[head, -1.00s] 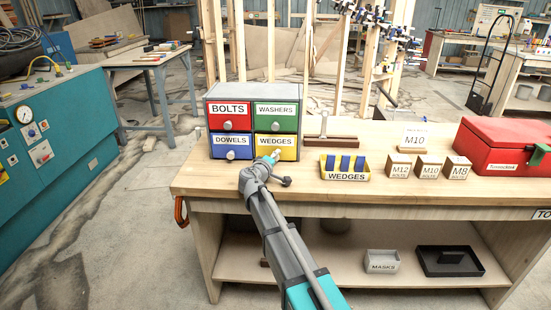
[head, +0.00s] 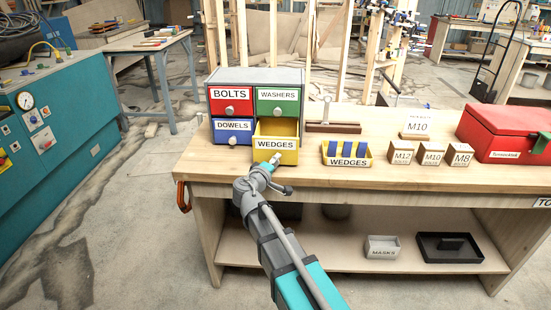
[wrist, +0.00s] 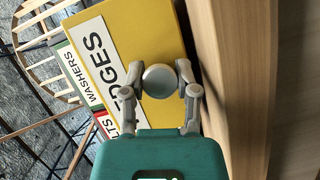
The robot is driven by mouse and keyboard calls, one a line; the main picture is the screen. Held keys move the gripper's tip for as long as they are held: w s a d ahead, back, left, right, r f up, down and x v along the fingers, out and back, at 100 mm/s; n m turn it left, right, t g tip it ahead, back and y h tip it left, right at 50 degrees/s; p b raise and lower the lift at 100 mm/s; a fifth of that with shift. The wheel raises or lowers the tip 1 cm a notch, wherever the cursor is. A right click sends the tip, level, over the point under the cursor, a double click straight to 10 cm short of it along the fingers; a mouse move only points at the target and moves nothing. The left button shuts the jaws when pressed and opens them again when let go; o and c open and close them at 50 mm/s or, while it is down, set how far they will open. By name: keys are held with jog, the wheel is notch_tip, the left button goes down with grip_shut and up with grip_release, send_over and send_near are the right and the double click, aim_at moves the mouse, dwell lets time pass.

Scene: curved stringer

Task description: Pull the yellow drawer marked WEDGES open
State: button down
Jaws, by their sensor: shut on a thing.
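The yellow drawer marked WEDGES (head: 275,144) is the lower right one of a grey cabinet (head: 256,76) on the workbench. It stands out from the cabinet front, and its open top shows its inside, where I make out no contents. My gripper (head: 272,164) is at the drawer's front. In the wrist view my gripper (wrist: 159,80) has its fingers on both sides of the round silver knob (wrist: 159,79) and is shut on it. The yellow drawer front (wrist: 135,30) fills the upper middle there, its label partly covered by a finger.
The red BOLTS drawer (head: 230,99), green WASHERS drawer (head: 278,101) and blue DOWELS drawer (head: 232,131) are shut. A yellow WEDGES tray (head: 347,161) with blue pieces stands to the right. Wooden blocks (head: 402,153) and a red toolbox (head: 505,134) stand further right.

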jog(key=c, duration=0.6)
grip_release()
jog(key=shift+w, duration=0.15)
